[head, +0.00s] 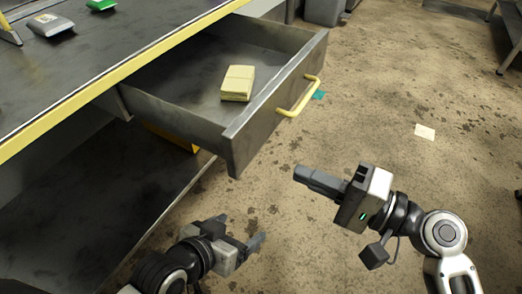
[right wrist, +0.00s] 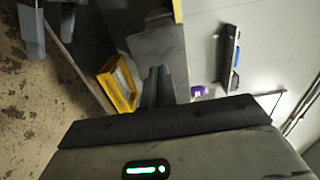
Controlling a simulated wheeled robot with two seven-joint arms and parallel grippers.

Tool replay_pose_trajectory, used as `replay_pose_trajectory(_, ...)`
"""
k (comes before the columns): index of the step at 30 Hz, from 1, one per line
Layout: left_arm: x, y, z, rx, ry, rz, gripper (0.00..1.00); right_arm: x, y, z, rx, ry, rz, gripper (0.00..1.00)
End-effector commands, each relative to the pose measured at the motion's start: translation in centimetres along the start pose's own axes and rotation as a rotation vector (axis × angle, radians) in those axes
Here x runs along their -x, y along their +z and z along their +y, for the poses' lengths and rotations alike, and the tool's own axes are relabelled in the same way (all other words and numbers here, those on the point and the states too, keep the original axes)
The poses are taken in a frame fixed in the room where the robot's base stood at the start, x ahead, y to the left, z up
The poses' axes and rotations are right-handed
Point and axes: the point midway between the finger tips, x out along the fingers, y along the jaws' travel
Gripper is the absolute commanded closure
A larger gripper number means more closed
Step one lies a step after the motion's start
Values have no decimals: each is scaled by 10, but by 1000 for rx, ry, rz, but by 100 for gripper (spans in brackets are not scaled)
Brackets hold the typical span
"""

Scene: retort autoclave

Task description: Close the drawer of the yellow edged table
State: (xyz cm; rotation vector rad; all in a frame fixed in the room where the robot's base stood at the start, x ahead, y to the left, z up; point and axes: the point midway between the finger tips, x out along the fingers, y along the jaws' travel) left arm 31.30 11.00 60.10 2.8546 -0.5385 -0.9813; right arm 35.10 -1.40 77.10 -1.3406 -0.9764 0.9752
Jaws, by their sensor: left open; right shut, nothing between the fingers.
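The yellow edged table (head: 95,92) fills the upper left of the head view. Its grey metal drawer (head: 190,114) is pulled out, with a yellow handle (head: 300,97) on its front. A stack of pale yellow cards or pads (head: 238,83) lies in the drawer. My right gripper (head: 302,174) is shut and empty, in front of and below the drawer front, apart from the handle in the head view. It also shows in the right wrist view (right wrist: 158,85). My left gripper (head: 243,232) is open and empty, below the drawer's near corner.
A lower shelf (head: 100,195) lies under the table, with a yellow box (head: 172,138) partly hidden behind the drawer; a yellow bin (right wrist: 118,84) shows in the right wrist view. A paper (head: 425,131) lies on the stained floor, which is otherwise largely clear at right.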

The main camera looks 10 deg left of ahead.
Motion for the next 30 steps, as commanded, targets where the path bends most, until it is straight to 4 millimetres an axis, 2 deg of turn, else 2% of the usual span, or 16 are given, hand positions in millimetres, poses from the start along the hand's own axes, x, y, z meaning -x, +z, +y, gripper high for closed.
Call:
replay_pose_trajectory(1,2,-2,0,0,-2,2,20,-13,0,-2,-1,-6,0,100)
replay_pose_trajectory(6,3,-3,0,-1,-4,7,20,-49,0,-2,-1,-5,0,100)
replay_pose_trajectory(12,3,-3,-1,-1,-5,8,20,-79,-1,0,-2,-2,1,100)
replay_pose_trajectory(18,3,-2,-1,-1,-5,7,20,-91,0,0,-2,2,1,100)
replay_pose_trajectory(30,3,-2,0,0,-4,6,20,-92,-2,0,0,2,3,100)
